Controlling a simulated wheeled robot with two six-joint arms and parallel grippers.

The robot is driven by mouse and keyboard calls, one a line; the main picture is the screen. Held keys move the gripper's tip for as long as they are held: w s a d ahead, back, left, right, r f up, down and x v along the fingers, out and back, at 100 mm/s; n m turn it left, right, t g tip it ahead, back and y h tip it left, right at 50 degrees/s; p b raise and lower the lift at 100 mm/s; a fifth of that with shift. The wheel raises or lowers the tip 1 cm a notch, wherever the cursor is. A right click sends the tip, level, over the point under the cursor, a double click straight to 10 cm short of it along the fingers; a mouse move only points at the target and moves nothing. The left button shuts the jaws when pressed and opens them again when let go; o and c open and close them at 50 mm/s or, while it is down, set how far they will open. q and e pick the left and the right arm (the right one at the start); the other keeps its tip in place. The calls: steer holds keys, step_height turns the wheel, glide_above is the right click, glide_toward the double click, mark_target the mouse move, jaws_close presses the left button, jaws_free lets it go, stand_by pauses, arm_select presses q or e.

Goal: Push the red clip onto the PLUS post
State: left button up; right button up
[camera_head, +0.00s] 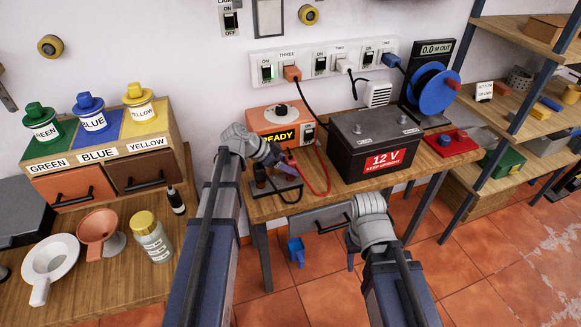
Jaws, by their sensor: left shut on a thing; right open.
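The battery (374,148) with a "12 V" label stands on the middle bench. Two posts show on its top, a left one (357,129) and a right one (403,120); I cannot read which is PLUS. My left gripper (286,164) is in front of the orange charger, left of the battery, shut on the red clip (292,158). The clip is mostly hidden by the fingers and is apart from the battery. A red lead (322,172) loops beside it. My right gripper (351,260) is low in front of the bench, largely hidden behind its wrist; it is open.
The orange charger (268,121) reads "READY". A dark clip (260,177) stands on a small holder (280,187) by the bench's front edge. A blue cable reel (432,88) and a red tray (453,143) are right of the battery. Paint tins stand at left.

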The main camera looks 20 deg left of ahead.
arm_select(q)
jaws_close()
step_height(320, 180, up, 10)
steer(key=p, duration=1)
steer(key=shift+r, duration=0.1)
